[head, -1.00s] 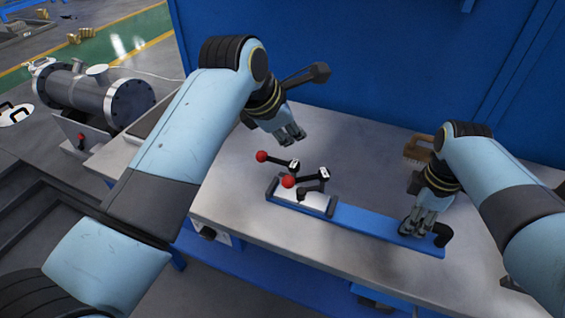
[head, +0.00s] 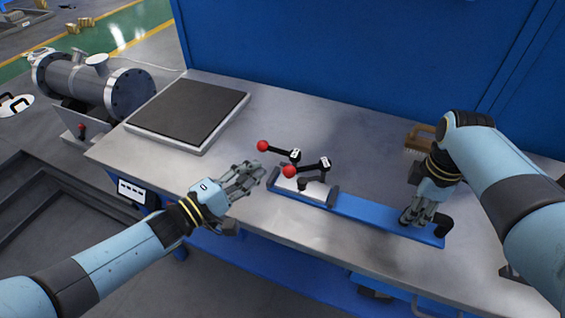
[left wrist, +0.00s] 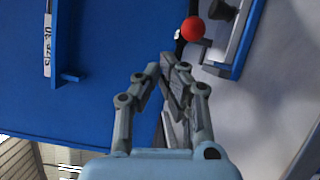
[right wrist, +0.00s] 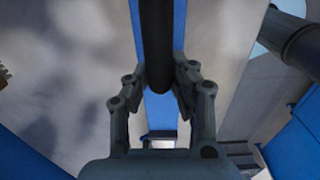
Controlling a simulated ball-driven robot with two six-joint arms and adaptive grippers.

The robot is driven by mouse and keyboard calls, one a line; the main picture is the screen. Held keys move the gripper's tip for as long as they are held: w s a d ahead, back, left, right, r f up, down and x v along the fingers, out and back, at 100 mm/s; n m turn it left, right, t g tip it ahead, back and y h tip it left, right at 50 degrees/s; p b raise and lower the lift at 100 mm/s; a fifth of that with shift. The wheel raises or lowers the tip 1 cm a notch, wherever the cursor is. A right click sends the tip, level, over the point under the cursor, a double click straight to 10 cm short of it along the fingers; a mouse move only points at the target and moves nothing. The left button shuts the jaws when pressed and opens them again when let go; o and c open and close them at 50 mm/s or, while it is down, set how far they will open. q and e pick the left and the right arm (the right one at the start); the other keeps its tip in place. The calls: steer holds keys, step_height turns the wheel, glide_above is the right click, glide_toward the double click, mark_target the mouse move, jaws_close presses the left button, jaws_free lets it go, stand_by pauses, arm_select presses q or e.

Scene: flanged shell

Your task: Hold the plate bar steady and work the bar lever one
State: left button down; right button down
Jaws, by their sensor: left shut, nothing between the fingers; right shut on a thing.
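The plate bar (head: 365,214) is a long blue bar on the bench, with a light plate at its left end and a black handle (head: 443,229) at its right end. Two black levers with red ball knobs stand over the plate: one knob (head: 263,146) farther back, one knob (head: 289,171) nearer. Small labels on them are too small to read. My left gripper (head: 256,171) is shut and empty, just left of the knobs; the left wrist view shows a red knob (left wrist: 193,28) beyond its fingertips. My right gripper (head: 412,219) is shut on the black handle, which also shows in the right wrist view (right wrist: 156,45).
A dark-topped square plate (head: 190,112) lies at the bench's back left. A brown block-like object (head: 418,140) sits behind my right gripper. A blue wall (head: 360,70) closes the back. A grey flanged shell (head: 95,85) stands left of the bench.

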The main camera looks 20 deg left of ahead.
arm_select(q)
steer(key=shift+g, duration=0.5)
steer(key=s+a+f, duration=0.2)
steer(key=shift+s+f, duration=0.2)
steer(key=shift+f, duration=0.15)
arm_select(e)
steer(key=shift+r, duration=0.1)
arm_select(q)
steer(key=x, duration=0.9)
steer(key=shift+w+d+f, duration=0.15)
steer(key=shift+w, duration=0.15)
arm_select(e)
steer(key=shift+w, duration=0.1)
arm_select(q)
steer(key=shift+s, duration=0.1)
steer(key=shift+s+d+n+t+y, duration=0.2)
steer(key=shift+s+n+t+y, duration=0.1)
steer(key=shift+y, duration=0.3)
